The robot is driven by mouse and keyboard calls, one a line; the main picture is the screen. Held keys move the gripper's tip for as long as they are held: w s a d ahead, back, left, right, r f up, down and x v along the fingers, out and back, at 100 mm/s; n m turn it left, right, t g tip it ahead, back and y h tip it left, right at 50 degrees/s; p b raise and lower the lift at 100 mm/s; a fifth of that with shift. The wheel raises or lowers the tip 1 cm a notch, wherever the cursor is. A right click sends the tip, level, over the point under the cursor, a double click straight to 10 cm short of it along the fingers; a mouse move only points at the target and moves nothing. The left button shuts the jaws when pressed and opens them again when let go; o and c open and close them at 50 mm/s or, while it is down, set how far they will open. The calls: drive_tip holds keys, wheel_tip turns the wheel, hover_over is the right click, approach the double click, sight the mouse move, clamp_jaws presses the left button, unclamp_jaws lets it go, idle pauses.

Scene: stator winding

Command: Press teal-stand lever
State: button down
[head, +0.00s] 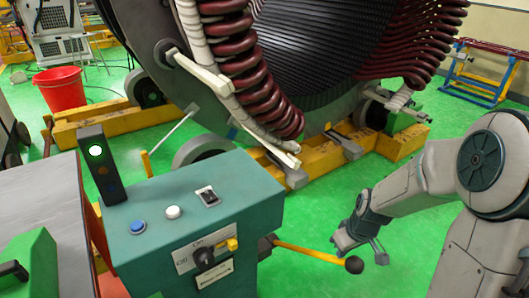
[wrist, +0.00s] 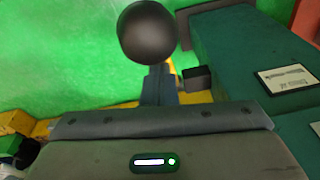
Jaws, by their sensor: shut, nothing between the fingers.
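The teal stand (head: 195,205) is in the lower middle of the head view, its sloped top carrying buttons. The lever (head: 305,250) is a yellow rod reaching right from its side to a black ball knob (head: 354,265). My gripper (head: 381,257) is just right of the knob in the head view, shut and empty, with an apparent gap. In the wrist view the dark ball knob (wrist: 147,32) is at top centre, beyond the tips of my shut fingers (wrist: 158,85). The rod is mostly hidden there. The stand's side (wrist: 240,55) shows at right.
The large stator (head: 320,50) with dark red coils sits on a yellow frame (head: 395,147) behind the stand. A red bucket (head: 62,90) is at far left. Green floor (head: 330,200) is open between the stand and my arm.

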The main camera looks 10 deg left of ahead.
drive_tip(key=shift+s+d+f+g, duration=0.15)
drive_tip(key=shift+s+d+f, duration=0.1)
drive_tip(key=shift+s+f, duration=0.25)
drive_tip(key=shift+s+d+f+g, duration=0.15)
drive_tip(key=shift+s+d+f, duration=0.05)
drive_tip(key=shift+s+f, duration=0.3)
drive_tip(key=shift+w+r, duration=0.15)
drive_tip(key=w+r+p, duration=0.3)
drive_tip(key=w+r, duration=0.1)
drive_tip(key=r, duration=0.1)
drive_tip(key=s+d+r+p, duration=0.1)
drive_tip(key=s+d+r, duration=0.1)
drive_tip(key=r, duration=0.5)
drive_tip(key=shift+s+d+r, duration=0.25)
drive_tip(key=shift+s+r, duration=0.15)
drive_tip(key=shift+s, duration=0.5)
